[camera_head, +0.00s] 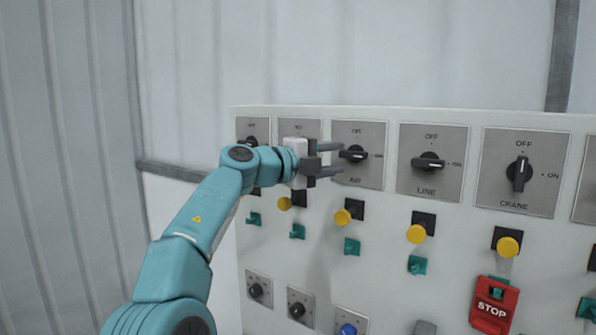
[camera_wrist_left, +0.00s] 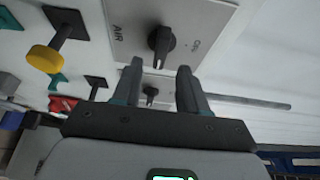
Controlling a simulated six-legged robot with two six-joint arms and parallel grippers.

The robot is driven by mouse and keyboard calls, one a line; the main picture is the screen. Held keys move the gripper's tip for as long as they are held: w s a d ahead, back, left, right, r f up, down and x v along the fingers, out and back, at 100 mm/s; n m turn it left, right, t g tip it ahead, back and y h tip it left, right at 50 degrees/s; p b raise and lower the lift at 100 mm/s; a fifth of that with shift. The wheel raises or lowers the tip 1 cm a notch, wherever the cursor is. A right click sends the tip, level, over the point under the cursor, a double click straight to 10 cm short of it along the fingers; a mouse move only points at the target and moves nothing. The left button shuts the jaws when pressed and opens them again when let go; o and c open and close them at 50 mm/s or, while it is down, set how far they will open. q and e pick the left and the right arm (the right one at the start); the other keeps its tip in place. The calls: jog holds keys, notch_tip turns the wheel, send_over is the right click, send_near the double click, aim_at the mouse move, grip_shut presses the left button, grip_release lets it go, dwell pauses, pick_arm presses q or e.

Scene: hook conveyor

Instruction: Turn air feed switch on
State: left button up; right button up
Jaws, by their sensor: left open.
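The air feed switch (camera_head: 354,153) is a black rotary knob on a grey plate marked AIR, in the upper row of the panel. Its handle lies level in the head view, in line with the ON mark on its right. In the left wrist view the AIR knob (camera_wrist_left: 162,42) stands just beyond my fingertips. My left gripper (camera_head: 336,158) is open and empty, its two fingers pointing at the knob, one above the other in the head view. In the left wrist view the fingers (camera_wrist_left: 160,68) show a gap between them; contact with the knob cannot be told.
To the right are the LINE switch (camera_head: 428,162), its handle level, and the CRANE switch (camera_head: 520,174), its handle upright at OFF. Yellow buttons (camera_head: 416,234) and green tabs (camera_head: 417,265) lie below. A red STOP block (camera_head: 493,306) sits low right.

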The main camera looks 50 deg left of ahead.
pick_arm(q)
jog(key=s+b, duration=0.2)
jog(key=s, duration=1)
jog(key=shift+a+b, duration=0.35)
jog(key=shift+a, duration=0.1)
